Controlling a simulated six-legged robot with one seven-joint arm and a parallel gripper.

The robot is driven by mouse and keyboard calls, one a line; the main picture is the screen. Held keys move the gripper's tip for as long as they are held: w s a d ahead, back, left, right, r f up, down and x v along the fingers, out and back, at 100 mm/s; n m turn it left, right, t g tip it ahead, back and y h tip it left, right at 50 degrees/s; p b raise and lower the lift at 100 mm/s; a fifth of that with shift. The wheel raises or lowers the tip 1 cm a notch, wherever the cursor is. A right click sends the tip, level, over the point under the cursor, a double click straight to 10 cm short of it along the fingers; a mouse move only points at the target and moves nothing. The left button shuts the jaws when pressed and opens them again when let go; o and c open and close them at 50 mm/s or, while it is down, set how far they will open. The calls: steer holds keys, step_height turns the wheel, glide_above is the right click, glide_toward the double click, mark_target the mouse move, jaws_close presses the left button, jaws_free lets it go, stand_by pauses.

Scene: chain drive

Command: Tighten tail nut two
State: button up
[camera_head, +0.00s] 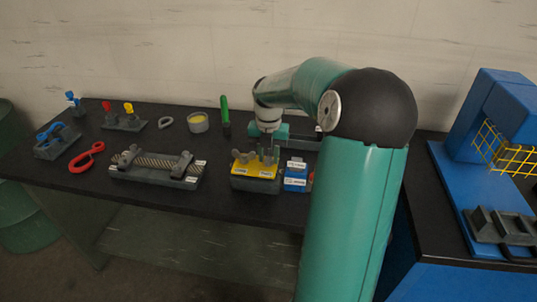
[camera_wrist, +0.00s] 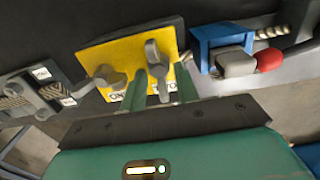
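Two grey wing nuts stand on a yellow plate (camera_wrist: 97,55) on the bench. In the wrist view the left nut (camera_wrist: 110,78) has its wings spread sideways; the right nut (camera_wrist: 157,62) stands with its wing upright. The white labels by them are partly hidden by my fingers; one seems to begin "ON". My gripper (camera_wrist: 160,80) has its green fingers apart, one on each side of the right nut. I see gaps beside the nut, but cannot tell its exact depth between the fingers. In the head view my gripper (camera_head: 268,152) is over the yellow-topped block (camera_head: 256,184).
A blue box (camera_head: 295,178) stands close right of the block. A clamp fixture with a rope-like piece (camera_head: 150,176) lies to the left. Red ring-handled tool (camera_head: 86,158), green-handled tool (camera_head: 225,110) and round tin (camera_head: 198,122) lie around. A blue machine (camera_head: 490,110) stands right.

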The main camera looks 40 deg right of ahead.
steer(key=shift+c, duration=0.2)
steer(key=c, duration=0.6)
